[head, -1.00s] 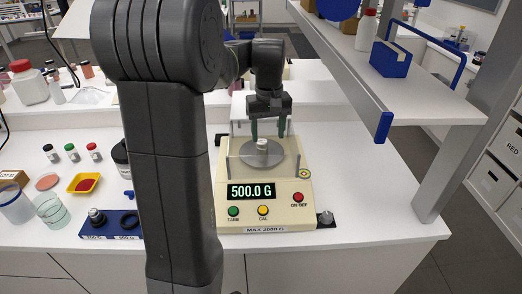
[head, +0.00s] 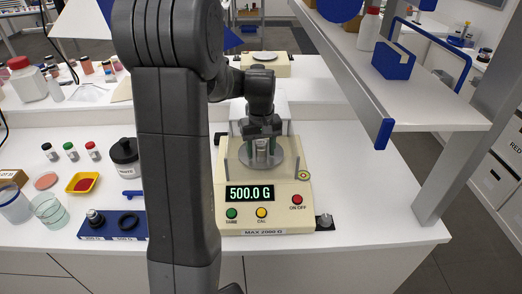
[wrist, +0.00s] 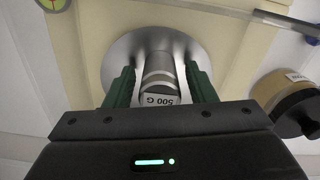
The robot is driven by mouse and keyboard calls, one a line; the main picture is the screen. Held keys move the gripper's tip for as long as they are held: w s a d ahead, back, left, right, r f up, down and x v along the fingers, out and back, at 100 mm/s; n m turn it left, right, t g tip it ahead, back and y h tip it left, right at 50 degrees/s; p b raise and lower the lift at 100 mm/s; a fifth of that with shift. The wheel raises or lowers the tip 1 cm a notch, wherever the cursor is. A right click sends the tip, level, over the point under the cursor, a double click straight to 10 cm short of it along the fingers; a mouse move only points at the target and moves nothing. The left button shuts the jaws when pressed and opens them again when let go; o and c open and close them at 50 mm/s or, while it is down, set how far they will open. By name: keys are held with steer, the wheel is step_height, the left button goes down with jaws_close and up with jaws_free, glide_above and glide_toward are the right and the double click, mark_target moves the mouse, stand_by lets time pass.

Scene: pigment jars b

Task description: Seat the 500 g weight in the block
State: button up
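The 500 g weight (wrist: 160,80) is a silver cylinder with a "500 G" label, standing on the round metal pan (wrist: 118,62) of the balance. In the head view the balance (head: 275,215) reads 500.0 G. My gripper (head: 262,150) is lowered over the pan. In the wrist view its green fingers (wrist: 160,85) are on either side of the weight, with narrow gaps seeming to show, so they look open. The blue block (head: 108,226) lies left of the balance, partly behind my arm. Its left place holds a smaller weight (head: 95,217); its right place shows a dark ring (head: 128,222).
A clear shield surrounds the pan. A black-lidded jar (head: 124,152), a yellow tray (head: 83,182) and glass dishes stand left of my arm. A shelf (head: 400,90) overhangs at right. The counter right of the balance is mostly clear.

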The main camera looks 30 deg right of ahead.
jaws_close()
steer(key=shift+r, duration=0.1)
